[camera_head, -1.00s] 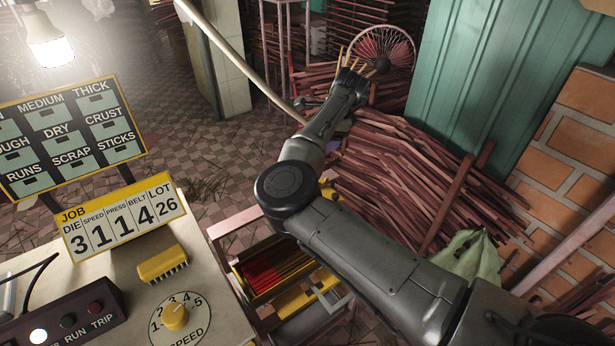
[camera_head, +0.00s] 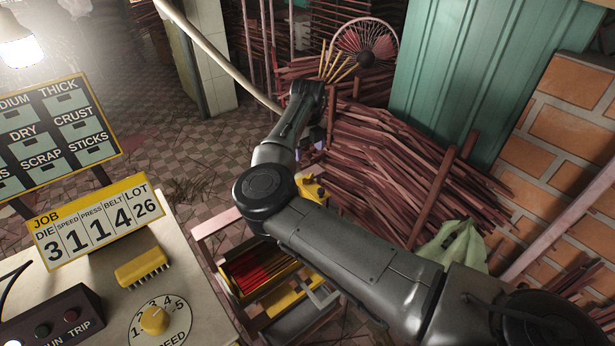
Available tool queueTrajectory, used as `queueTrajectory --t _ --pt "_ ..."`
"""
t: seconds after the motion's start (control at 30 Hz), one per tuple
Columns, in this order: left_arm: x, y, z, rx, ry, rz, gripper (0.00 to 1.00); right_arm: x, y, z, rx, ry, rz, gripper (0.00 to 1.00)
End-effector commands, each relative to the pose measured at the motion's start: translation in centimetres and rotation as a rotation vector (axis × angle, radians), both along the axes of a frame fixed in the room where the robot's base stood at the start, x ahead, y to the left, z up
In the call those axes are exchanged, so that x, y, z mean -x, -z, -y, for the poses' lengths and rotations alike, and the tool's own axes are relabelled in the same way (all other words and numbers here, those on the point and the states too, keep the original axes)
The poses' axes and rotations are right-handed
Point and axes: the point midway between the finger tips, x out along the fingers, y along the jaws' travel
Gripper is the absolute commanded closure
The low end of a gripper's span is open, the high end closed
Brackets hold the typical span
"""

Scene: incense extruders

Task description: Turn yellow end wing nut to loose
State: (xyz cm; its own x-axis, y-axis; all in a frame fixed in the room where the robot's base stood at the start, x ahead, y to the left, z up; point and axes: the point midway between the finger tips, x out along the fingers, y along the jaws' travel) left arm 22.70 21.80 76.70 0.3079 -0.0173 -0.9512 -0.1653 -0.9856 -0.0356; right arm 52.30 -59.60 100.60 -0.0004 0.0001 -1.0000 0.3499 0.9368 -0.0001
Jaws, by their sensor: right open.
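A yellow machine part (camera_head: 312,186) shows just past my right forearm. A small knob-like shape sits on it, but I cannot tell whether this is the yellow end wing nut. My arm hides part of it. My right arm reaches in from the lower right, and its wrist bends down at the far end. My right gripper (camera_head: 317,138) is small and partly hidden there, open, above and beyond the yellow part and apart from it in the picture. I see nothing held in it. My left gripper is not in view.
A tray (camera_head: 232,284) of red sticks lies below my arm. The table at lower left carries a JOB sign (camera_head: 95,222), a yellow brush (camera_head: 145,268) and a speed dial (camera_head: 153,320). Bundled sticks (camera_head: 390,165), a fan (camera_head: 366,42) and a green metal panel (camera_head: 490,70) stand behind.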

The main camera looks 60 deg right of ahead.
Motion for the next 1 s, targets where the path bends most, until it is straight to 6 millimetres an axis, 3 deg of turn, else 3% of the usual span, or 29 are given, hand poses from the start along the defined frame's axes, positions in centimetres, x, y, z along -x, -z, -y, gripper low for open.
queueTrajectory --t 0.2,0.5,0.7,1.0 --pt "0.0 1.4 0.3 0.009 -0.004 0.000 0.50 0.0 4.6 0.0 -0.001 -0.001 -0.001 0.26" --pt "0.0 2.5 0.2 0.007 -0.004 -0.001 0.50 0.0 8.9 0.0 -0.001 -0.002 0.000 0.26" --pt "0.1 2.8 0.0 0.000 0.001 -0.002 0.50 0.0 10.3 0.0 -0.001 -0.002 0.000 0.26" --pt "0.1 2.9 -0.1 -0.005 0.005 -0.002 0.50 0.0 10.6 0.0 -0.001 -0.002 0.000 0.26"
